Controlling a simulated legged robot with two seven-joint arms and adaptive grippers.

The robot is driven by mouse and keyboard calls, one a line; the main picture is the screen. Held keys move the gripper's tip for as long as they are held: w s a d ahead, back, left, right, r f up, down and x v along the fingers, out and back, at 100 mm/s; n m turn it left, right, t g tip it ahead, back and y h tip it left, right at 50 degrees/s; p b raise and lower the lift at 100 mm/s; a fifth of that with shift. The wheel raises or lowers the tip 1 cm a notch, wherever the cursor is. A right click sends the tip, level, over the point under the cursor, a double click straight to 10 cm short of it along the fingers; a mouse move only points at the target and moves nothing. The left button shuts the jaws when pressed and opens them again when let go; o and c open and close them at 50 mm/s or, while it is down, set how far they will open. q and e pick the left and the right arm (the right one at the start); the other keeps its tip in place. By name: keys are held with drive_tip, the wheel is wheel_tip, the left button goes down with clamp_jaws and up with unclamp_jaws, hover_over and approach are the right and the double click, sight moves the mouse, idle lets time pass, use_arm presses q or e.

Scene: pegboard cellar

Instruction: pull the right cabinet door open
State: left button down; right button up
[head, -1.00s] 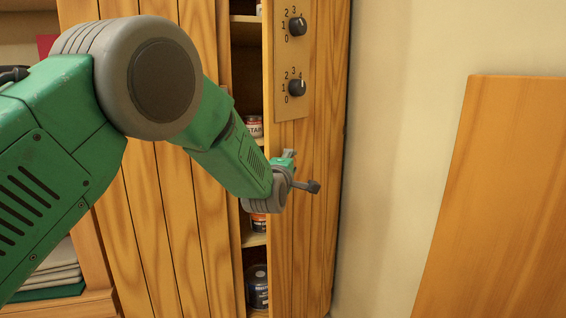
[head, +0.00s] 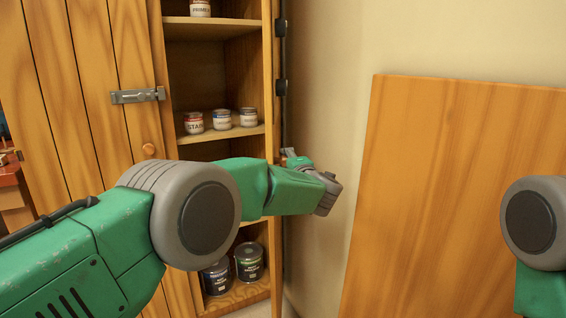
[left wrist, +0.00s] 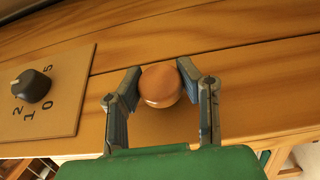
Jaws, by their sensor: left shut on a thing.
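The right cabinet door (head: 277,110) stands wide open and shows nearly edge-on in the head view. Its wooden face (left wrist: 230,75) fills much of the left wrist view. A round wooden knob (left wrist: 161,87) on that face sits between the two fingers of my left gripper (left wrist: 159,68), which is shut on it. In the head view my left gripper (head: 292,158) is at the door's edge, partly hidden by my own wrist. My right gripper is out of view; only part of my right arm shows at the right edge.
The open cabinet shows shelves (head: 218,134) with several paint cans (head: 221,119). The left door (head: 85,110) is shut, with a metal latch (head: 137,95) and a knob (head: 149,149). A wooden panel (head: 440,190) stands at the right. A dial (left wrist: 33,86) is on the right door.

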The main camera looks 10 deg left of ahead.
use_arm(q)
drive_tip(key=shift+s+a+f, duration=0.1)
drive_tip(key=shift+a+f, duration=0.05)
drive_tip(key=shift+f, duration=0.3)
drive_tip(key=c, duration=1.1)
unclamp_jaws()
drive_tip(key=shift+c, duration=0.2)
drive_tip(key=shift+o, duration=0.4)
drive_tip(key=shift+d+r, duration=0.1)
drive_tip(key=shift+d, duration=0.1)
drive_tip(key=shift+r, duration=0.15)
drive_tip(key=v, duration=0.7)
drive_tip(key=shift+d, duration=0.3)
drive_tip(key=shift+c, duration=0.5)
